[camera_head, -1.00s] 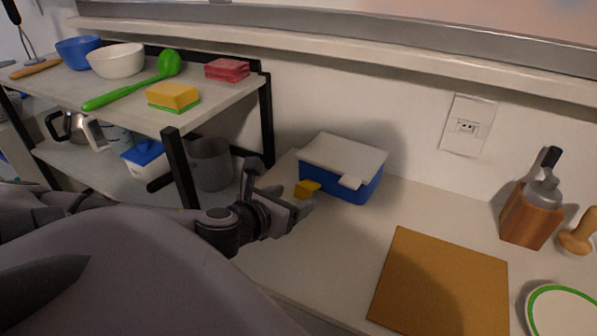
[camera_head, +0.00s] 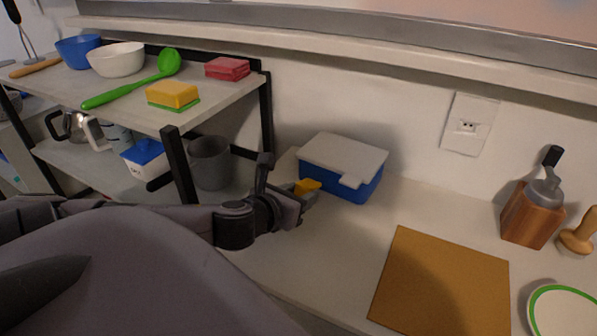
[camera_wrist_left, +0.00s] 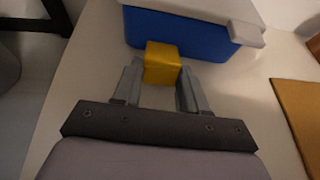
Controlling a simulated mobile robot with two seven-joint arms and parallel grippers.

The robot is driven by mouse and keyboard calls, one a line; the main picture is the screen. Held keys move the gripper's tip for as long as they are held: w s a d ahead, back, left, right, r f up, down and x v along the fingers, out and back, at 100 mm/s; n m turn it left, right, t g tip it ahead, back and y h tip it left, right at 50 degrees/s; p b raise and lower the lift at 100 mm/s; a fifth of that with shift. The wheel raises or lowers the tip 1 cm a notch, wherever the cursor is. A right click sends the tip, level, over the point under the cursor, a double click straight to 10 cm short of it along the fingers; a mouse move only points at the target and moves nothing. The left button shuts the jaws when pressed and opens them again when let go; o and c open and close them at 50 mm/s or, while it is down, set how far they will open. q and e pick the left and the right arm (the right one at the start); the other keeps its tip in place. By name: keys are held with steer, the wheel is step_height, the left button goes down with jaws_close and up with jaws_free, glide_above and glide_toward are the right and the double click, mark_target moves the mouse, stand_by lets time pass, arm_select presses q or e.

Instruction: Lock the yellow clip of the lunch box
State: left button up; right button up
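The lunch box is blue with a pale grey lid (camera_head: 345,157) and stands on the counter against the wall. In the left wrist view its blue side (camera_wrist_left: 185,38) is straight ahead. The yellow clip (camera_head: 308,186) sticks outward from the box's near left side, and a pale clip (camera_head: 350,182) hangs at the front. My left gripper (camera_head: 288,190) is open beside the box. In the left wrist view the yellow clip (camera_wrist_left: 162,64) lies between its fingertips (camera_wrist_left: 160,78); I cannot tell whether they touch it. My right gripper is not in view.
A shelf rack (camera_head: 180,165) stands close on the left, with bowls, sponges and a green ladle on top. A brown board (camera_head: 440,280) lies to the right. Counter between box and board is clear.

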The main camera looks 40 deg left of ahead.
mark_target(308, 183)
arm_select(q)
steer(key=shift+r+g+p, duration=0.3)
steer(key=shift+r+p, duration=0.1)
steer(key=shift+p, duration=0.4)
steer(key=g+p, duration=0.1)
steer(key=p, duration=0.1)
steer(key=r+p, duration=0.1)
steer(key=p, duration=0.1)
steer(key=shift+w+a+r+g, duration=0.1)
steer(key=shift+w+r+g, duration=0.15)
steer(key=shift+g, duration=0.15)
steer(key=shift+w+r+g+h+p, duration=0.2)
steer(key=shift+w+g+h+p, duration=0.1)
steer(key=shift+g+p, duration=0.45)
steer(key=shift+w+a+r+g, duration=0.15)
steer(key=shift+r+g, duration=0.1)
steer(key=shift+g, duration=0.5)
steer(key=g, duration=0.1)
steer(key=w+r+g+h, duration=0.1)
steer(key=g, duration=0.1)
steer(key=w+g, duration=0.1)
steer(key=shift+r, duration=0.3)
steer(key=g, duration=0.2)
steer(key=w+g, duration=0.1)
steer(key=shift+a+r+h, duration=0.2)
steer(key=shift+r+h, duration=0.05)
steer(key=shift+h, duration=0.15)
steer(key=shift+w+g, duration=0.4)
steer(key=shift+g, duration=0.5)
steer(key=shift+a, duration=0.1)
